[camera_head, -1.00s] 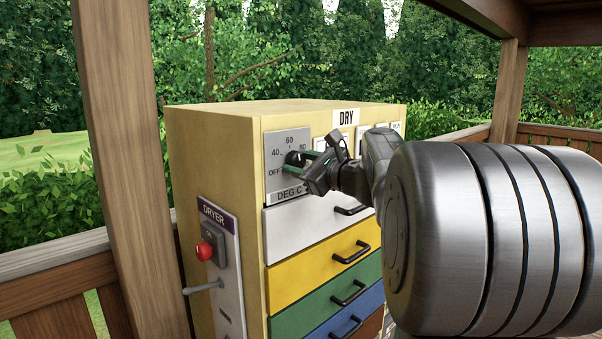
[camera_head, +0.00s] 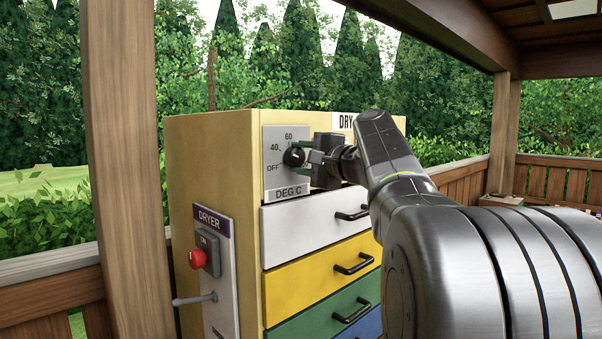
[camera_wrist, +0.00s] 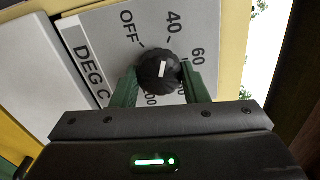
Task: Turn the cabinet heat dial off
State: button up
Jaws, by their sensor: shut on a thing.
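The heat dial (camera_head: 294,157) is a round black knob with a white mark, on the grey DEG C plate (camera_head: 270,180) at the cabinet's top left. The plate reads OFF, 40, 60 and higher numbers. My gripper (camera_head: 300,157) comes in from the right, its green fingers shut on the dial. In the wrist view one finger is at each side of the dial (camera_wrist: 160,72). There the white mark points up, roughly between OFF and 40 and nearer 40. The higher numbers are partly hidden by the fingers.
The yellow cabinet (camera_head: 215,135) has a white drawer (camera_head: 300,225) with a black handle below the dial, and coloured drawers under it. A DRYER panel (camera_head: 215,260) with a red button and lever is on its left side. Wooden posts (camera_head: 125,160) and railings stand around.

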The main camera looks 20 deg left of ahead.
jog(key=n+b, duration=0.1)
jog(key=n, duration=0.1)
jog(key=n+b, duration=0.1)
jog(key=b, duration=0.1)
jog(key=n+b, duration=0.1)
jog(key=n, duration=0.1)
jog(key=shift+f+n+b, duration=0.25)
jog(key=shift+n+b, duration=0.05)
jog(key=shift+b, duration=0.05)
jog(key=shift+r+n+b, duration=0.15)
jog(key=shift+n+b, duration=0.65)
jog(key=shift+n, duration=0.3)
jog(key=shift+r+n+b, duration=0.1)
jog(key=shift+n+b, duration=0.65)
jog(key=shift+n, duration=0.35)
jog(key=o, duration=1)
jog(key=shift+c, duration=0.2)
jog(key=b+v, duration=0.1)
jog(key=v, duration=1.3)
jog(key=shift+a, duration=0.15)
jog(key=p+x, duration=0.1)
jog(key=x, duration=1.2)
jog(key=shift+w+a+r, duration=0.1)
jog(key=shift+w+a, duration=0.1)
jog(key=shift+a, duration=0.15)
